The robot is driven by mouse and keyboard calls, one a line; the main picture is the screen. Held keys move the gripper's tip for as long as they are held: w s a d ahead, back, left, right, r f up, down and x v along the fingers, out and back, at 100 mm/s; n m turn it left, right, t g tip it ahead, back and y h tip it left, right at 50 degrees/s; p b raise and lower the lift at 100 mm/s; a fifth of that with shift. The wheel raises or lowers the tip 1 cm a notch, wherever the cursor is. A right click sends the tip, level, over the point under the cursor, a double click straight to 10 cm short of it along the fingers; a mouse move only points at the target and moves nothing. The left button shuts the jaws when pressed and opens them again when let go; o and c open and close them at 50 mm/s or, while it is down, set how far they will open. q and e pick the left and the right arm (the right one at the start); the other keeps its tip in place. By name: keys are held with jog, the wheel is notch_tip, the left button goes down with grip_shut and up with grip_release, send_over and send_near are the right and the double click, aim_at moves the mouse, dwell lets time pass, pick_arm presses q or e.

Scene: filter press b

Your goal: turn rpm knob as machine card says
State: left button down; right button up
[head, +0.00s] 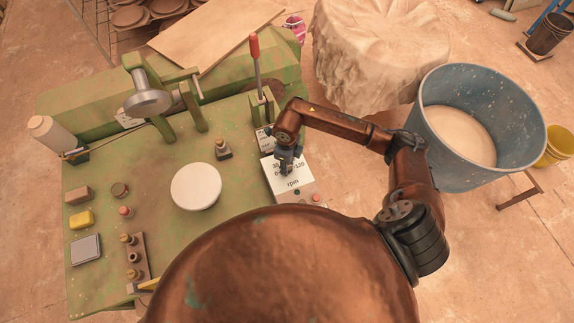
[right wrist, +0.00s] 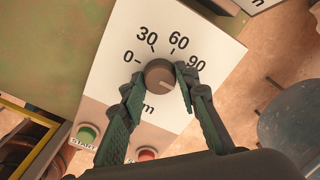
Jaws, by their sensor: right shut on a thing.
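The rpm knob (right wrist: 159,74) is a small round brown knob on a white dial panel (right wrist: 118,52). In the right wrist view the dial reads 0, 30, 60 and 90, with the rest hidden behind my gripper. A pale mark shows on the knob's lower right, but its exact reading is hard to tell. My right gripper (right wrist: 160,82) is shut on the knob, one finger at each side. In the head view the right gripper (head: 287,165) covers the knob above the panel (head: 293,181) marked rpm. My left gripper is not in view. No machine card is readable.
A green START button (right wrist: 87,134) and a red button (right wrist: 147,154) sit below the dial. A red-handled lever (head: 256,65) stands behind the panel. A white disc (head: 196,186) lies on the green machine top. A blue tub (head: 432,150) stands right.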

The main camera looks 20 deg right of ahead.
jog(key=o, duration=1.2)
notch_tip(320, 180, up, 12)
dwell(0.5)
